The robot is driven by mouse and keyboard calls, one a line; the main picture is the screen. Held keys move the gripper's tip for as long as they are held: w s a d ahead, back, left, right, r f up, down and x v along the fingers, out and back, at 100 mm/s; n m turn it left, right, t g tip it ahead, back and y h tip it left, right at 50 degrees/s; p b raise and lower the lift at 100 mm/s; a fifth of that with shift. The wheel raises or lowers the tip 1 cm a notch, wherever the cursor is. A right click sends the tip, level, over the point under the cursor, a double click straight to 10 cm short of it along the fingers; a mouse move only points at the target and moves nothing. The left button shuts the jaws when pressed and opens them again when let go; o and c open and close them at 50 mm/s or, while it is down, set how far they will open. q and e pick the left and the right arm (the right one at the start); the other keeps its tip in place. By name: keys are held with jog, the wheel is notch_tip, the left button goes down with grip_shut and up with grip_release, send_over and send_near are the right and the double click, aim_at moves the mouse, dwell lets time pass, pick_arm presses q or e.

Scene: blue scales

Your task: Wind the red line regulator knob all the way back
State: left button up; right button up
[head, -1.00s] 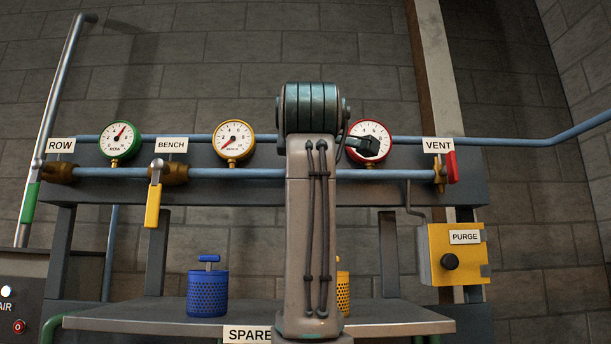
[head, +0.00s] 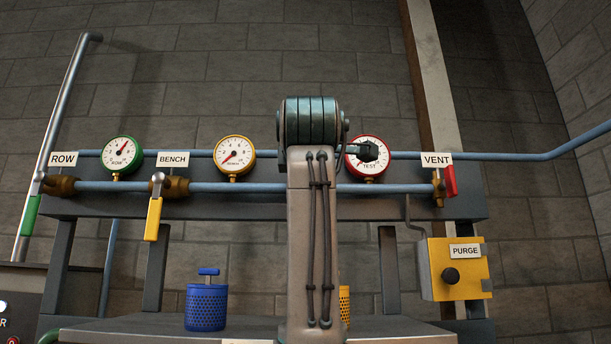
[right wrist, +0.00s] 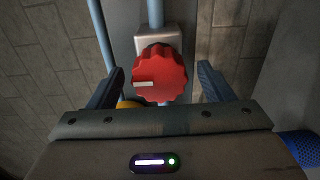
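The red knob (right wrist: 160,75), ribbed with a white pointer mark facing left, shows in the right wrist view on a grey block with a blue pipe. My open right gripper (right wrist: 162,68) has one finger on each side of it, with visible gaps between fingers and knob. My left gripper is out of view.
The green gauge (head: 122,155) and yellow gauge (head: 235,156) stand to the left. A yellow lever (head: 153,219), a red VENT lever (head: 450,181) and a yellow PURGE box (head: 458,272) flank the pipe. A blue canister (head: 206,306) stands on the shelf below.

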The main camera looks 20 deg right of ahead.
jog(key=b+v, duration=0.5)
jog(key=v, duration=0.5)
jog(key=shift+s, duration=0.35)
